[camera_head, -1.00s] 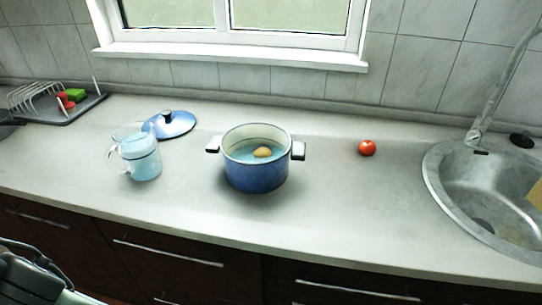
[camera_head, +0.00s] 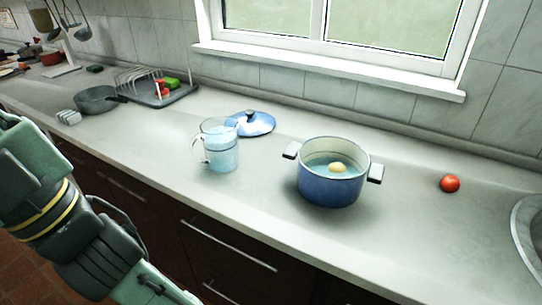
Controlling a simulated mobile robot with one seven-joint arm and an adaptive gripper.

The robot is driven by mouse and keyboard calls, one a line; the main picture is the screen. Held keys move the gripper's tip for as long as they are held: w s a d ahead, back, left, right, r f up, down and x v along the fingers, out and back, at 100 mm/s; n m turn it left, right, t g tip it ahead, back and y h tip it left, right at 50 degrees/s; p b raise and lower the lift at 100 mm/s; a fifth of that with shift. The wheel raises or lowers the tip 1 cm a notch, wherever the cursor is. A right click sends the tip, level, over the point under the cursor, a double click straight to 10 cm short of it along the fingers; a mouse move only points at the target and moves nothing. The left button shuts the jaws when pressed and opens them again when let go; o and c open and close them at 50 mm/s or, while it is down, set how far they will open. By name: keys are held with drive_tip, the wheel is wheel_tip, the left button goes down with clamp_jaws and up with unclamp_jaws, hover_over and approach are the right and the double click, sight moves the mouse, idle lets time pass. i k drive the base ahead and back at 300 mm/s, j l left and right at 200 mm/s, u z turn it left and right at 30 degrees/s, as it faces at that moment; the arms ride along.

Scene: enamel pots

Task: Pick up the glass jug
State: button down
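The glass jug (camera_head: 221,147) stands upright on the light countertop, left of the blue pot. It is clear, holds pale blue liquid, and its handle faces left. The blue enamel pot (camera_head: 331,187) stands to its right, with water and a yellowish round item (camera_head: 337,168) inside. The blue lid (camera_head: 252,123) lies on the counter behind the jug, close to it. My arm shows at the lower left, in front of the counter and apart from the jug. My gripper itself is not visible.
A dark drying tray (camera_head: 172,98) with a white rack stands behind left, and a grey pan (camera_head: 98,100) further left. A tomato (camera_head: 450,183) and the sink edge (camera_head: 526,235) are at right. The counter (camera_head: 150,140) left of the jug is clear.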

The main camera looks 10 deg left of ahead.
sight(214, 148)
drive_tip(key=i+l+u, duration=0.1)
drive_tip(key=l+u, duration=0.15)
drive_tip(key=i+l+u, duration=0.1)
drive_tip(key=l+u, duration=0.4)
drive_tip(key=l, duration=0.15)
drive_tip(key=i, duration=0.05)
